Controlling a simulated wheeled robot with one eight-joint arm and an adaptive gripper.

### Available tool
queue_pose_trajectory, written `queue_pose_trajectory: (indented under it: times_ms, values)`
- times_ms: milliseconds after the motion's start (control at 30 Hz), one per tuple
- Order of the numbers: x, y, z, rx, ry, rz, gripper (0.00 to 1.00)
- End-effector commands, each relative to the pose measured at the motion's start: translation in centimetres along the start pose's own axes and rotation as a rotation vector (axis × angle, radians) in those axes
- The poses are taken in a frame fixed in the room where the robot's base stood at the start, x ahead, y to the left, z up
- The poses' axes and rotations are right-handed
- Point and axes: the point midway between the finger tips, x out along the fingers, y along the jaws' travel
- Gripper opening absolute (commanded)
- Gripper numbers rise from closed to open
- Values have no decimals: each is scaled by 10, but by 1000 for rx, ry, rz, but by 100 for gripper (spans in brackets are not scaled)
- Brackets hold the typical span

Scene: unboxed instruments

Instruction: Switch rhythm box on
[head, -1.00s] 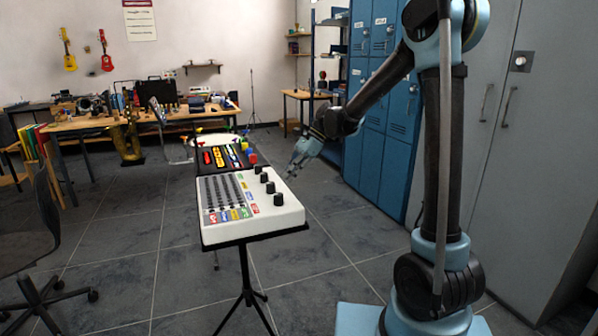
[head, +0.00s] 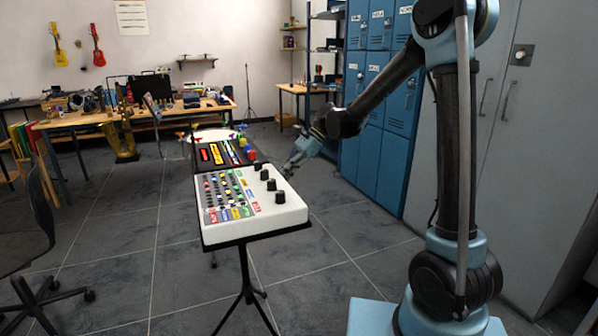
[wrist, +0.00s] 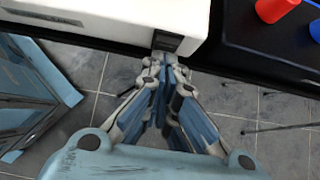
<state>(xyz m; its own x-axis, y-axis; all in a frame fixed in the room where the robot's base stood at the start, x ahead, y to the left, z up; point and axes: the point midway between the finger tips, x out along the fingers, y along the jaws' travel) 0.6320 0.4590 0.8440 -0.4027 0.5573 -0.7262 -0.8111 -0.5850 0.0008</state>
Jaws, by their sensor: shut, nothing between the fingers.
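The white rhythm box (head: 247,217) stands on a black stand, with black knobs on its right and a button grid (head: 224,190) whose dots show several bright colours. In the wrist view, a white side of the box (wrist: 110,15) fills the top, with a small black rocker-like part (wrist: 168,42) set in its lower edge. My gripper (head: 288,171) is shut and empty at the far right side of the box. In the wrist view its fingertips (wrist: 164,60) are right at the black part; I cannot tell whether they touch.
A black panel with coloured parts (head: 225,154) sits directly behind the box. In the wrist view a red knob (wrist: 276,9) stands on a dark unit at right. Blue lockers (head: 372,150) stand to the right, an office chair (head: 35,220) at left. Grey floor is open around the stand.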

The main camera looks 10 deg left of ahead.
Motion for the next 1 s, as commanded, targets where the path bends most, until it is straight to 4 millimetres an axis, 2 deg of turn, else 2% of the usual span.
queue_pose_trajectory:
  times_ms: [1000]
  values:
    - [-10,1,14,-3,-1,3,0]
